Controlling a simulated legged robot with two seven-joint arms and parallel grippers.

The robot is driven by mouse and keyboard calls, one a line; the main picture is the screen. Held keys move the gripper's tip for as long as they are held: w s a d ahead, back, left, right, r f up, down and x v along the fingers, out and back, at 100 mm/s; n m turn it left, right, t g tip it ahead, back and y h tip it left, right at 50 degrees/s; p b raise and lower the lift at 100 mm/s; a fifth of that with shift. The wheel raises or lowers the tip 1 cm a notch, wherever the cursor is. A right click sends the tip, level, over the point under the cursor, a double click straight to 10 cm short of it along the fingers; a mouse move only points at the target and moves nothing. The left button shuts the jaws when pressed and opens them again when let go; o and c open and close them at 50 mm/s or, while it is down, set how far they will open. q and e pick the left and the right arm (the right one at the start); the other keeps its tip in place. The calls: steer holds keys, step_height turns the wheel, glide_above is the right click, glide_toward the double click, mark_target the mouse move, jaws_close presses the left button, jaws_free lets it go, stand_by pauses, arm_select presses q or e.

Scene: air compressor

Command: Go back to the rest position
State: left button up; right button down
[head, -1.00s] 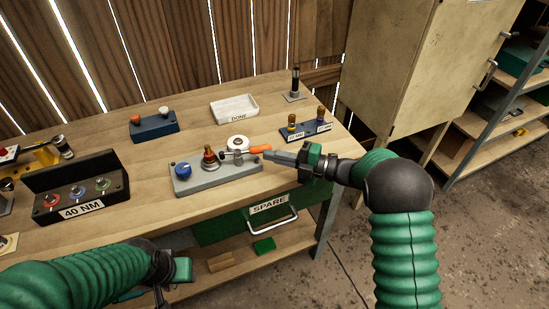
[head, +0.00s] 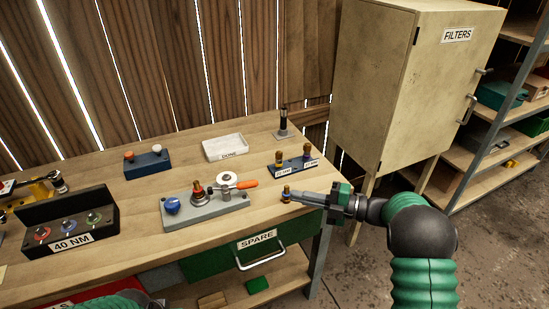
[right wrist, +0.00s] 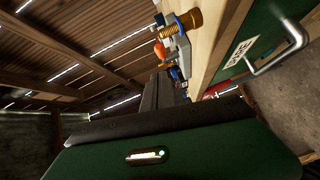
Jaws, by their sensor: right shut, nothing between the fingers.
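My right gripper (head: 297,195) is shut and empty above the front right part of the workbench (head: 120,240). Its fingers point left. A small brass fitting (head: 286,192) shows right at its fingertips; a brass fitting with a blue ring also shows in the right wrist view (right wrist: 186,24). I cannot tell whether the tips touch it. The orange-handled tool (head: 247,184) lies to the left of the fingertips, apart from them, by the grey block (head: 207,209). Of my left arm only a piece shows at the bottom edge, and its fingers are out of the picture.
A blue block (head: 292,165) with brass fittings stands just behind my right gripper. The white DONE tray (head: 225,146) and a dark upright post (head: 284,122) are farther back. The SPARE drawer (head: 262,246) is below the bench edge. The FILTERS cabinet (head: 385,85) stands behind right.

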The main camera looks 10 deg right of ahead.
steer(key=w+d+r+m+t+h+p, duration=0.6)
steer(key=m+h, duration=0.3)
steer(key=m, duration=0.3)
steer(key=s+f+m+g+h+p, duration=0.1)
steer(key=s+m, duration=0.4)
steer(key=s, duration=0.5)
steer(key=s+f+m+g+h+p, duration=0.2)
steer(key=s+m+g, duration=0.4)
steer(key=s, duration=0.5)
steer(key=s+f+m+g+h+p, duration=0.1)
steer(key=s+f+m+g+h, duration=0.2)
steer(key=s, duration=0.8)
step_height(320, 180, down, 2)
steer(key=m, duration=0.2)
steer(key=shift+s+a+m+g+h, duration=0.15)
steer(key=shift+m+g+h, duration=0.25)
steer(key=shift+a, duration=0.1)
